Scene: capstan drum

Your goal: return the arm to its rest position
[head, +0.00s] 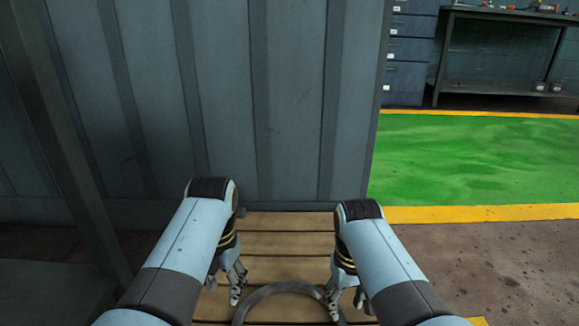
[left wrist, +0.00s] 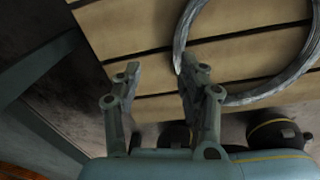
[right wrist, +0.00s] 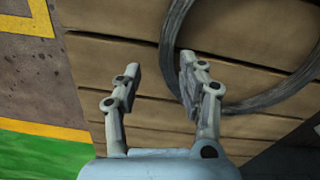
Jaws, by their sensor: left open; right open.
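My left gripper (head: 237,287) hangs over the slatted wooden platform, left of a grey ring, with its fingers apart and nothing between them. In the left wrist view its two fingers (left wrist: 156,72) are spread, the right one close to the ring's edge. My right gripper (head: 345,302) hangs on the ring's right side. In the right wrist view its fingers (right wrist: 158,70) are also spread and empty, one near the ring. I cannot tell whether either finger touches the ring. Both arms reach forward and bend down at the wrists.
The grey ring (head: 285,287) lies on the wooden slats (head: 280,245). A ribbed grey metal wall (head: 225,100) stands right behind them. A dark post (head: 70,150) is at the left. Green floor (head: 470,155) with yellow borders, drawers (head: 408,50) and a workbench (head: 505,15) are at the right.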

